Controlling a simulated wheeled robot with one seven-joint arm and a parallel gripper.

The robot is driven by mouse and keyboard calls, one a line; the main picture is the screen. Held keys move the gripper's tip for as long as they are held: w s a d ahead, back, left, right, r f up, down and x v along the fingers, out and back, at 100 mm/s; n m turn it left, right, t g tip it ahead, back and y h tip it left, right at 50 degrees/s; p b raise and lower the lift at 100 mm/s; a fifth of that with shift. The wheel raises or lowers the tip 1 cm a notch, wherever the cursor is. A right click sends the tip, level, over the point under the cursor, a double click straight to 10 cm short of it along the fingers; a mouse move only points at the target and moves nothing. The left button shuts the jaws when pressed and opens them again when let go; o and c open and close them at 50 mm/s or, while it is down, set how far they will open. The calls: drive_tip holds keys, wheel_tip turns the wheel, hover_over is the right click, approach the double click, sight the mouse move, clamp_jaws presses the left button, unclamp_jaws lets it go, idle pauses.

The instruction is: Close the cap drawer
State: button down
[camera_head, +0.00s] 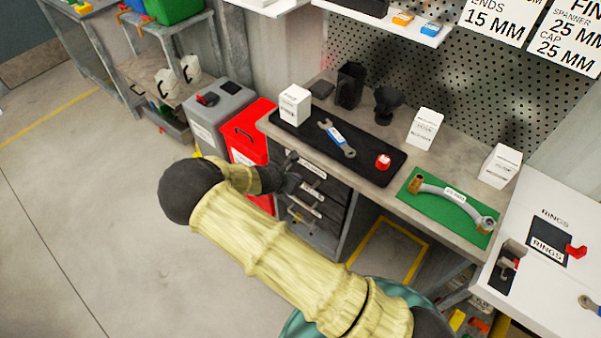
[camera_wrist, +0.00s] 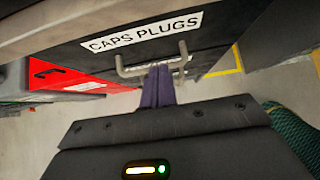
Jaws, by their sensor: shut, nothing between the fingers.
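The cap drawer (camera_wrist: 225,35) fills the upper part of the wrist view, with a white "CAPS PLUGS" label and a grey bar handle (camera_wrist: 132,71). My gripper (camera_wrist: 158,68) is shut and empty, its dark fingertips at the middle of the handle. I cannot tell whether they touch the handle or the drawer front. In the head view my gripper (camera_head: 291,172) is at the labelled drawer unit (camera_head: 327,190) under the bench. My arm hides part of the unit, and how far the cap drawer is pulled out is unclear.
A red bin (camera_head: 249,143) and a grey bin (camera_head: 218,112) stand left of the drawer unit. The bench above holds a black mat (camera_head: 365,160) with a spanner (camera_head: 337,138), a red cap (camera_head: 383,161) and a white box (camera_head: 294,104). The floor at left is clear.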

drive_tip(key=p+v, duration=0.1)
drive_tip(key=v, duration=0.1)
drive_tip(key=shift+s+a+r, duration=0.1)
drive_tip(key=shift+s+r, duration=0.1)
drive_tip(key=shift+s, duration=0.05)
idle(0.4)
drive_tip(key=s+d+r+m+g+y, duration=0.1)
drive_tip(key=s+d+r+m+g, duration=0.1)
drive_tip(key=d+r+m, duration=0.4)
drive_tip(key=s+d+r+m+g, duration=0.3)
drive_tip(key=d+r+m, duration=0.1)
drive_tip(key=d+m, duration=0.4)
drive_tip(key=s+d+r+m+y, duration=0.2)
drive_tip(key=s+d+r+m, duration=0.2)
drive_tip(key=s+r+m, duration=0.2)
drive_tip(key=s+d+r+m+y, duration=0.2)
drive_tip(key=s+d+r+m, duration=0.2)
drive_tip(key=s+r+m, duration=0.3)
drive_tip(key=shift+s+d+r+m, duration=0.35)
drive_tip(key=shift+s+m, duration=0.1)
drive_tip(key=shift+m, duration=0.65)
